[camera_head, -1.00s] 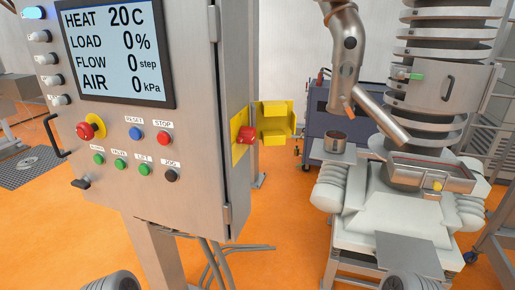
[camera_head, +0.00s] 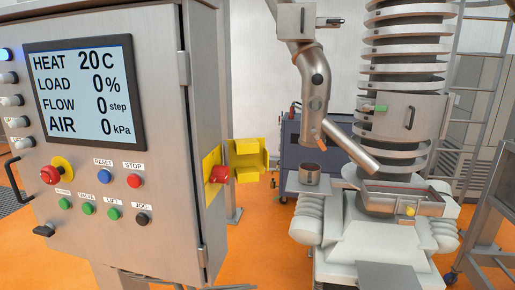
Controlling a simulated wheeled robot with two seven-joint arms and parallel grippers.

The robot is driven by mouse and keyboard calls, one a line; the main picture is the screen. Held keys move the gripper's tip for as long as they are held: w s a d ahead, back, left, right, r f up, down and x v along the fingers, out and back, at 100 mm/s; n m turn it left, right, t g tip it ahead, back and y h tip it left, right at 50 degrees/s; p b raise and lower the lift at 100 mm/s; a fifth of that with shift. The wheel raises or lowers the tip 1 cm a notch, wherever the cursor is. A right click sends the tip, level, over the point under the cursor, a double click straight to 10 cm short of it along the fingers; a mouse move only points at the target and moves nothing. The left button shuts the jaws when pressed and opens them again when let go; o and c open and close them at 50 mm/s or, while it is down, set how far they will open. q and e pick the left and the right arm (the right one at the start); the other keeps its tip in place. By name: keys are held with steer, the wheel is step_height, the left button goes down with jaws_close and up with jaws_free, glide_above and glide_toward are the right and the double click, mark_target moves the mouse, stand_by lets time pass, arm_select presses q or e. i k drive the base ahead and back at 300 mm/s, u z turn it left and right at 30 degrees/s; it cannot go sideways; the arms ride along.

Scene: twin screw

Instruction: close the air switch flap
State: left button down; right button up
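The air switch is a red knob (camera_head: 219,174) on a yellow plate (camera_head: 210,160) on the right side wall of the grey control cabinet. Its yellow flap (camera_head: 247,160) is a box-like cover that stands open, swung out to the right of the knob and away from the cabinet wall. The red knob is uncovered. Neither of my grippers is in view, so their state is hidden.
The control cabinet (camera_head: 115,215) fills the left, with a screen (camera_head: 85,92) reading AIR 0 kPa. A machine with a ringed column (camera_head: 405,85), a metal pipe (camera_head: 313,80) and a small pot (camera_head: 310,174) stands to the right. Orange floor (camera_head: 262,235) is clear between them.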

mark_target(247, 159)
steer(key=z, duration=1.7)
steer(key=i, duration=1.9)
steer(key=u, duration=4.05)
steer(key=i, duration=0.5)
steer(key=z, duration=0.05)
